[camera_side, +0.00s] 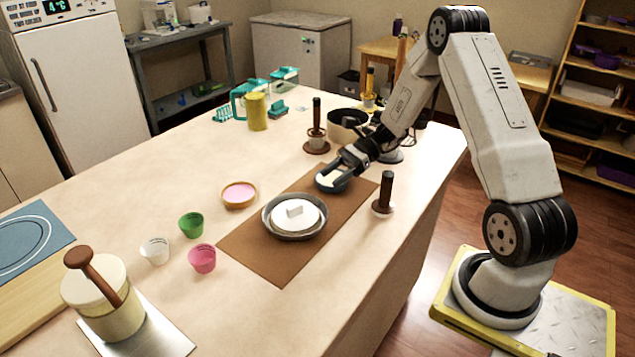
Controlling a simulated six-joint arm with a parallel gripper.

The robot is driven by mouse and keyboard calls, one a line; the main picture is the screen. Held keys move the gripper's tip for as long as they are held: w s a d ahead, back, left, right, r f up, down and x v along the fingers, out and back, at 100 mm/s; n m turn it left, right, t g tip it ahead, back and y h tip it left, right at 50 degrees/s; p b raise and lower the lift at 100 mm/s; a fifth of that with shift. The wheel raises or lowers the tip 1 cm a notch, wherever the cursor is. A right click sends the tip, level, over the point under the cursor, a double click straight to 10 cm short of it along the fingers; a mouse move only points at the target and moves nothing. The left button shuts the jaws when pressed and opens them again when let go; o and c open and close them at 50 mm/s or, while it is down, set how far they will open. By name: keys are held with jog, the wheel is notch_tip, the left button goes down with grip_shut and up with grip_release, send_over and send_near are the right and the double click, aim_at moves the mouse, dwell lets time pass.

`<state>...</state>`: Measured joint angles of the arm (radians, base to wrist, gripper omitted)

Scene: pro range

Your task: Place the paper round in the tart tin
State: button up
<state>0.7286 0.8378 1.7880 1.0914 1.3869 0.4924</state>
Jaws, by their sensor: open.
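The tart tin (269,229) is a round grey metal tin on the brown mat. The paper round (308,222) is a white disc with a small white block on top. It lies inside the tin's rim and looks roughly level; I cannot tell whether it touches the bottom all round. My gripper (329,181) is open, behind and to the right of the tin, low over the mat's far part. It is apart from the paper round, and I see nothing held in it.
The brown mat (270,262) lies on the pale worktop. A dark-handled tool (385,194) stands right of the mat. Green (191,225), white (155,250) and pink (202,258) cups and a pink-filled dish (239,194) stand left. A dark pot (347,124) stands behind my gripper.

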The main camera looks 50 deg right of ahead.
jog(key=shift+s+a+g, duration=0.1)
jog(key=shift+a+g, duration=0.2)
jog(key=shift+a, duration=0.2)
jog(key=s+a+n+g+h, duration=0.1)
jog(key=a+n, duration=0.1)
jog(key=s+a+n+g+h, duration=0.2)
jog(key=a, duration=0.1)
jog(key=s+a+n+g+h, duration=0.1)
jog(key=a+n, duration=0.1)
jog(key=n, duration=0.1)
jog(key=shift+s+a+r+g+h, duration=0.1)
jog(key=shift+s+a+g+h, duration=0.1)
jog(key=shift+s+g+h, duration=0.15)
jog(key=s+a+r+n+t+h, duration=0.2)
jog(key=s+a+n+h, duration=0.4)
jog(key=n, duration=0.9)
jog(key=shift+s+a+r+t+h, duration=0.2)
jog(key=shift+s+r+t+h, duration=0.15)
jog(key=shift+r+h, duration=0.4)
jog(key=shift+f, duration=0.15)
